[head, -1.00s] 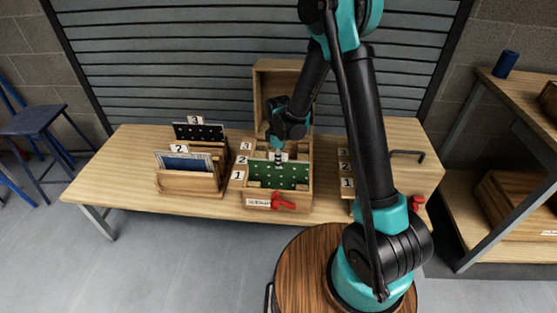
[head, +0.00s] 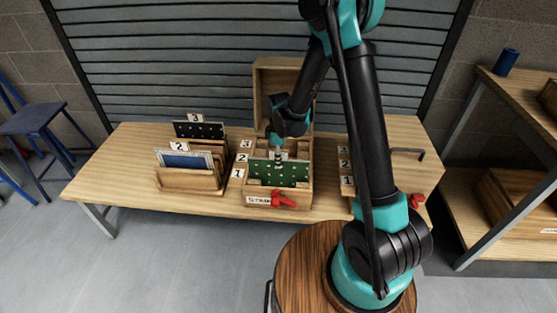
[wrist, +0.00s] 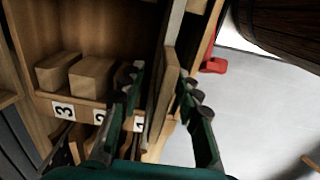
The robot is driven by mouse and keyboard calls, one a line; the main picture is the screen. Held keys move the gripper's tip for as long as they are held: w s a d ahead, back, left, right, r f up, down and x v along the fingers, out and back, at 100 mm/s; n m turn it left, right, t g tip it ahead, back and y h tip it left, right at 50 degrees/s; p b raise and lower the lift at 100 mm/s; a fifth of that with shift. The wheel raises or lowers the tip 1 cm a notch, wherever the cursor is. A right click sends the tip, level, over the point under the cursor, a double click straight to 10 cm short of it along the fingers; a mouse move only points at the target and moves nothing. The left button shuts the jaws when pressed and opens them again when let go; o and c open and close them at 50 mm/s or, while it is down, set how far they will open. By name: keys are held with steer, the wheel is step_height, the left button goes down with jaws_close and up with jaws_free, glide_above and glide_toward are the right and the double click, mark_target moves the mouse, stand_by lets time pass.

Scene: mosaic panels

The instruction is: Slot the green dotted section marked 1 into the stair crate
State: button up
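The green dotted section (head: 290,174) stands upright at the front of the stair crate (head: 305,203), by the label 1. Its lower edge is hidden behind the crate's front wall. My gripper (head: 278,160) is right above the section, pointing down at the middle of its top edge. In the wrist view my gripper (wrist: 160,82) has its two fingers spread, with thin upright edges running between them. Gaps show beside the fingers, so it looks open. Whether the section is fully seated cannot be told.
A wooden rack (head: 190,181) at the left holds a blue panel (head: 186,162) marked 2 and a black dotted panel (head: 205,130) marked 3. A red latch (head: 284,199) sits on the crate front. The crate's raised lid (head: 270,85) stands behind my gripper.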

step_height(320, 180, up, 12)
steer(key=shift+f, duration=0.25)
stand_by(0.6)
